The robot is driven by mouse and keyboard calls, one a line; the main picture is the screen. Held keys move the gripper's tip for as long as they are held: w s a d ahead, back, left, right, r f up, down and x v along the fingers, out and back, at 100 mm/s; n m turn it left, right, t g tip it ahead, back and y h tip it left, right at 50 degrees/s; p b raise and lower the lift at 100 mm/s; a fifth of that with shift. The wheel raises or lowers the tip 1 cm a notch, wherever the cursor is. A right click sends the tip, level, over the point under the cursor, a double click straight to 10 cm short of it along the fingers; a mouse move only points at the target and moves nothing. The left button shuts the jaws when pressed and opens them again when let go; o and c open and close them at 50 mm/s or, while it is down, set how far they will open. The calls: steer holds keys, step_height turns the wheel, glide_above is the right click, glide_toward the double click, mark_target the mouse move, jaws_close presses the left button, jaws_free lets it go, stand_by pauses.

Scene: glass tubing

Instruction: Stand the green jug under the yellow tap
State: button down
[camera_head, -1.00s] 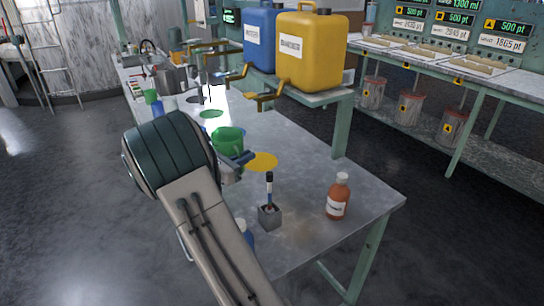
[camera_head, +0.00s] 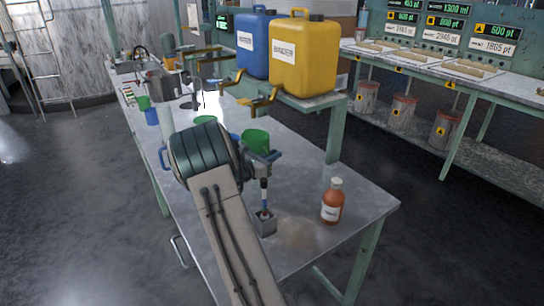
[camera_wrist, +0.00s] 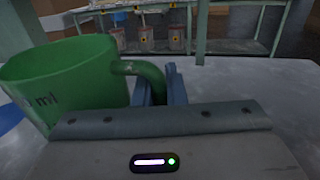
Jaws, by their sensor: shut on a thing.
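The green jug (camera_head: 257,139) is at my gripper in the head view, below and in front of the yellow tap (camera_head: 262,106). In the wrist view the jug (camera_wrist: 62,78) looks upright at left, with its handle (camera_wrist: 150,76) reaching to my fingers. My gripper (camera_head: 268,158) is shut on that handle; the fingers (camera_wrist: 162,86) show in the wrist view. The jug's base is hidden, so I cannot tell whether it touches the bench. The yellow disc is hidden.
The yellow container (camera_head: 303,55) and blue container (camera_head: 257,42) stand on a raised shelf. A brown bottle (camera_head: 332,202) and a small grey holder (camera_head: 263,224) with a pen-like item stand on the bench front. A green disc (camera_head: 205,120) lies behind my arm.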

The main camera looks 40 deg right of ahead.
steer(key=shift+f, duration=0.15)
steer(key=c, duration=1.5)
jaws_free()
steer(key=shift+r, duration=0.25)
steer(key=a, duration=0.4)
steer(key=s+a, duration=0.1)
steer(key=a, duration=0.7)
steer(key=shift+s, duration=0.4)
